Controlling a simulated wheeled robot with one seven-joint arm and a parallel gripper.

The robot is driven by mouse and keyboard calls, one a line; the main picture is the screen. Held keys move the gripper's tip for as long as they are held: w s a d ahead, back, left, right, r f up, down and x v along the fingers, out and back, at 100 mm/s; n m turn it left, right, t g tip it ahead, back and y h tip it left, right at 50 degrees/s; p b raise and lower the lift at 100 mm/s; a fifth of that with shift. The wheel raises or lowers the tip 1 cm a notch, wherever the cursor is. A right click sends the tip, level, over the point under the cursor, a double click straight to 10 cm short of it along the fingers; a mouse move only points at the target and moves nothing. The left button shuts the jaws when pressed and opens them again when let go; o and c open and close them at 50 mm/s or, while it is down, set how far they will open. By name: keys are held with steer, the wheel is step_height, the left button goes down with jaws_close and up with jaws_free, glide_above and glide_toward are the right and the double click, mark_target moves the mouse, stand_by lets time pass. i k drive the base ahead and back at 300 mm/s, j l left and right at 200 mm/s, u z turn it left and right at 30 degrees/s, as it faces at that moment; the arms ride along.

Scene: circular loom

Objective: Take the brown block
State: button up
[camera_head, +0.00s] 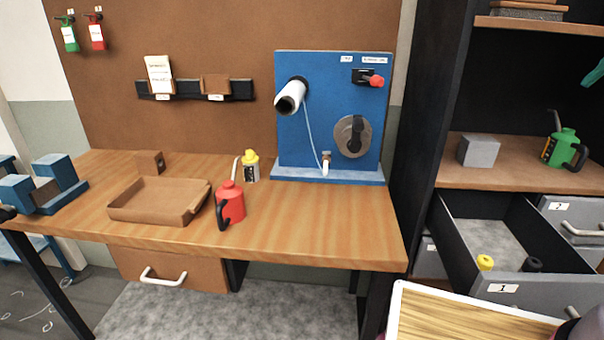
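A small brown block (150,162) with a dark spot on its front stands on the wooden workbench (300,238), at the back left behind a brown tray. It stands apart from the tray's rear edge, near the brown back panel. My gripper does not show clearly in the head view, so its state and its distance from the block are not visible.
The brown tray (158,215) looks empty. A red oil can (230,203) and a yellow-topped bottle (251,166) stand right of it. A blue vise (55,172) is at left, a blue loom panel (325,75) at back. Drawer 1 (505,288) is open at right.

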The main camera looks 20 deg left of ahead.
mark_target(146, 162)
steer(key=k+u, duration=0.1)
steer(key=u, duration=0.95)
steer(key=i+l+u, duration=0.1)
steer(key=u, duration=0.9)
steer(key=i+j+z, duration=0.3)
steer(key=j, duration=0.35)
steer(key=i+j+z, duration=0.15)
steer(key=i+j, duration=0.15)
steer(key=i+j+z, duration=0.15)
steer(key=j, duration=0.25)
steer(key=i+j+z, duration=0.15)
steer(key=j, duration=0.25)
steer(key=i+j+z, duration=0.15)
steer(key=j, duration=0.25)
steer(key=j+z, duration=0.15)
steer(key=j, duration=0.25)
steer(key=i+j+z, duration=0.1)
steer(key=j, duration=0.35)
